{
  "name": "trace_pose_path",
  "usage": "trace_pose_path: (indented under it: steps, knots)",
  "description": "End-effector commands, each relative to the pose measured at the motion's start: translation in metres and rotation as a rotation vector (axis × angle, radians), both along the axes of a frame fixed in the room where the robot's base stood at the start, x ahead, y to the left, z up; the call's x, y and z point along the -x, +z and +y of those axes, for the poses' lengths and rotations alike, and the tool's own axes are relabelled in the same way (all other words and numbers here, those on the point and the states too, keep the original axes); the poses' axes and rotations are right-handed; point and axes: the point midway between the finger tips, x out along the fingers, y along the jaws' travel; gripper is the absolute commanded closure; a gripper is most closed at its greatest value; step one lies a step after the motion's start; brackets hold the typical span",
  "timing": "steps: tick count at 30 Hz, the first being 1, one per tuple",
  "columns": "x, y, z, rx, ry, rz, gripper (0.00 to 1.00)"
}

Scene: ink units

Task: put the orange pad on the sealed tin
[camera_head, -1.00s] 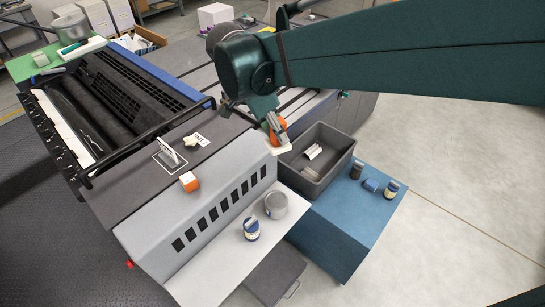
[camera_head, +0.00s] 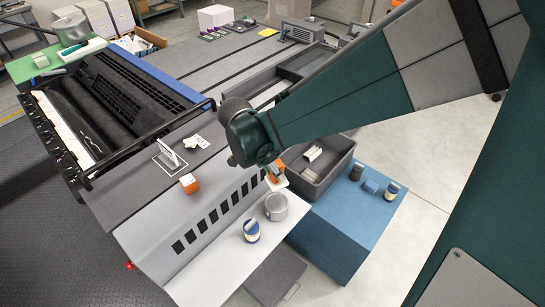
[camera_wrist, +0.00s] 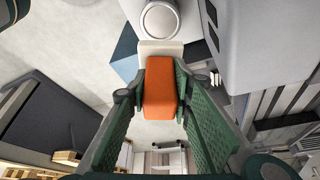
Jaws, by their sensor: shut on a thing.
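My gripper (camera_wrist: 159,88) is shut on the orange pad (camera_wrist: 159,95), an orange block with a pale, flat part at its far end. In the head view the pad (camera_head: 280,164) hangs below my wrist, its pale end (camera_head: 277,182) lowest. It is just beyond a wide grey tin (camera_head: 275,207) on the pale shelf. The tin's round, flat-looking top (camera_wrist: 160,20) shows beyond the pad in the wrist view, apart from it. I take this to be the sealed tin, but cannot be sure its top is closed. My arm partly hides the gripper in the head view.
A blue-labelled can (camera_head: 251,231) stands left of the grey tin. A grey bin (camera_head: 327,170) is to the right, beside a blue cabinet (camera_head: 345,222) bearing several small containers. An orange-and-white block (camera_head: 189,183) lies on the machine. The shelf front (camera_head: 215,275) is clear.

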Motion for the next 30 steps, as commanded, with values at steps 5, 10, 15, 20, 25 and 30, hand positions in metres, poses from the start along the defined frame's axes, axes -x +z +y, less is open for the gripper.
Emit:
trace_pose_path:
  steps: [5, 10, 15, 20, 25, 30]
  knots:
    - [0.0, -0.017, 0.0, 0.0, 0.0, 0.0, 0.9]
    - [0.0, -0.022, 0.0, 0.0, 0.0, 0.0, 0.9]
    - [0.0, -0.022, 0.0, 0.0, 0.0, 0.0, 0.9]
    - [0.0, -0.022, 0.0, 0.0, 0.0, 0.0, 0.9]
    - [0.0, -0.03, 0.0, 0.0, 0.0, 0.0, 0.9]
    - [0.0, -0.048, 0.0, 0.0, 0.0, 0.0, 0.9]
